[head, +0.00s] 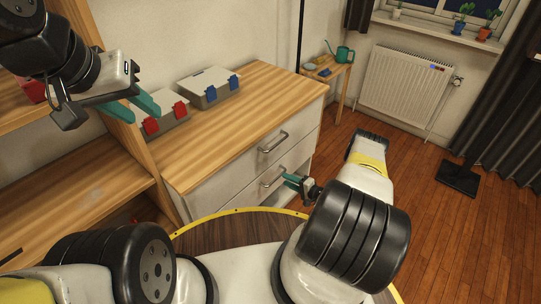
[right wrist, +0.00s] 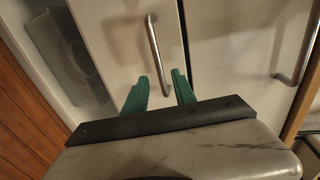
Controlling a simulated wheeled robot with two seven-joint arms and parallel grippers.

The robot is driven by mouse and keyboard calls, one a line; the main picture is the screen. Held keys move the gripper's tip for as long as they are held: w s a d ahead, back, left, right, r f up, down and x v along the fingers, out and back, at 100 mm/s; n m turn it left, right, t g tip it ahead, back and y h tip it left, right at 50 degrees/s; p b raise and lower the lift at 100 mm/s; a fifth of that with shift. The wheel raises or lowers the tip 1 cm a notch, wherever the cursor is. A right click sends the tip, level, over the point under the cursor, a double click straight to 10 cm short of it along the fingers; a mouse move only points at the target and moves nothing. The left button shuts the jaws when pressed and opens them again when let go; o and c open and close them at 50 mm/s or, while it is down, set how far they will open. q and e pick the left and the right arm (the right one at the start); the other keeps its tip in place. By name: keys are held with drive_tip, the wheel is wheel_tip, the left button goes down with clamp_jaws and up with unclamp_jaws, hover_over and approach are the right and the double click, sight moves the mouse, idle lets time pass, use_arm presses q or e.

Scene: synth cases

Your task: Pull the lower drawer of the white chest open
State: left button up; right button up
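The white chest (head: 226,184) has a wooden top and two drawers, each with a metal bar handle. The lower drawer's handle (head: 270,179) is partly hidden in the head view by my right gripper (head: 287,179). In the right wrist view, the lower handle (right wrist: 154,45) runs down toward the gap between the green fingers of the right gripper (right wrist: 160,78), which is open. I cannot tell whether the fingers surround the bar. The upper drawer's handle (head: 273,142) is clear. Both drawers look shut. My left gripper (head: 144,115) is open and empty, high at the left.
Two grey cases, one with blue latches (head: 208,87) and one with red latches (head: 165,118), stand on the chest's top. A wooden shelf (head: 90,205) stands at the left. A radiator (head: 405,85) and small table (head: 330,72) are at the back.

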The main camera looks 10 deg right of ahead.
sight(279, 176)
drive_tip(key=x, duration=0.5)
drive_tip(key=shift+w+a, duration=0.25)
drive_tip(key=shift+w, duration=0.05)
clamp_jaws()
idle(1.1)
